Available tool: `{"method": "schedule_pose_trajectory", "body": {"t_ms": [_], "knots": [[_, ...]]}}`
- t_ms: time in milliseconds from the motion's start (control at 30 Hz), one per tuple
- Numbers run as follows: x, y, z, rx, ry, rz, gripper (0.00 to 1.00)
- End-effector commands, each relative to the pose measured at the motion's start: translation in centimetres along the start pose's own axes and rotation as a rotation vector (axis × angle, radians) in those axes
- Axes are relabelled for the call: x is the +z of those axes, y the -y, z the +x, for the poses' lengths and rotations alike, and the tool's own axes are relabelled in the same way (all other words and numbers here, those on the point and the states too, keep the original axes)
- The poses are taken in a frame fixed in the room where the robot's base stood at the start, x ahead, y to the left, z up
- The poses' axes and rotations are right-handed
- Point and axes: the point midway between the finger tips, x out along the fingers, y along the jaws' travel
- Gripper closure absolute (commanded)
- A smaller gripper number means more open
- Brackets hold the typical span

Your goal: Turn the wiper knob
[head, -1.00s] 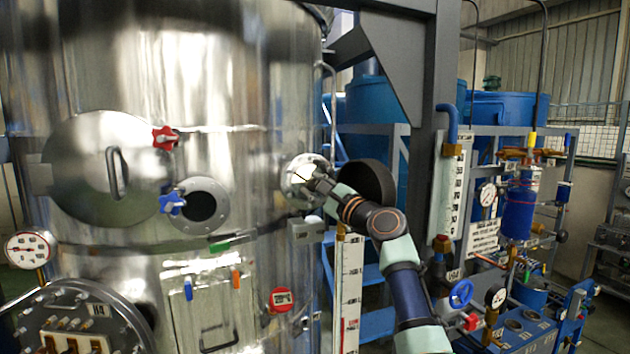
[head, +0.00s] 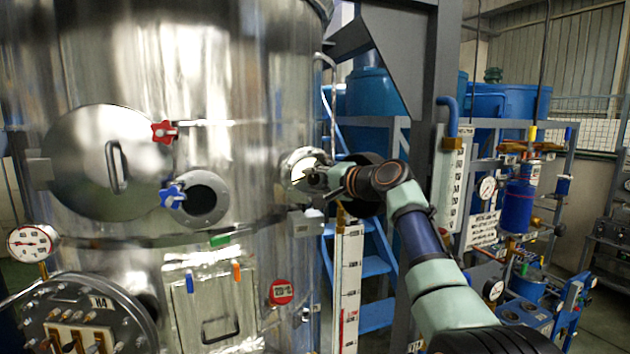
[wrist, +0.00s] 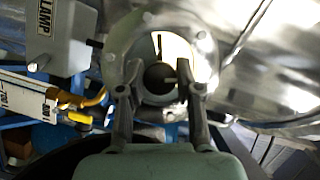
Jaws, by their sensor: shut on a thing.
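The wiper knob (wrist: 158,76) is a dark round piece in front of a bright round sight glass (wrist: 180,60) with a bolted flange, seen in the wrist view. In the head view the sight glass (head: 296,166) is on the right side of the steel vessel. My gripper (head: 324,178) reaches it from the right, roughly level. In the wrist view my gripper (wrist: 154,90) has one finger on each side of the knob and is shut on it. The exact finger contact is hard to see. In the head view the fingers hide the knob.
The steel vessel (head: 255,80) fills the left, with a round hatch (head: 85,165), red (head: 163,132) and blue (head: 172,196) star knobs. A box marked LAMP (wrist: 60,38) sits close beside the sight glass in the wrist view. A grey post (head: 428,100) stands right of the gripper.

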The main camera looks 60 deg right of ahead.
Motion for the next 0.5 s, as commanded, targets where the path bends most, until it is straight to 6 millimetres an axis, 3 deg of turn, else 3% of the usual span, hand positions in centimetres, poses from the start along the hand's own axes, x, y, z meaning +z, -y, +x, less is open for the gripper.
{"method": "schedule_pose_trajectory", "body": {"t_ms": [500], "knots": [[0.02,0.08,-0.1,0.142,-0.003,-0.34,1.0]]}}
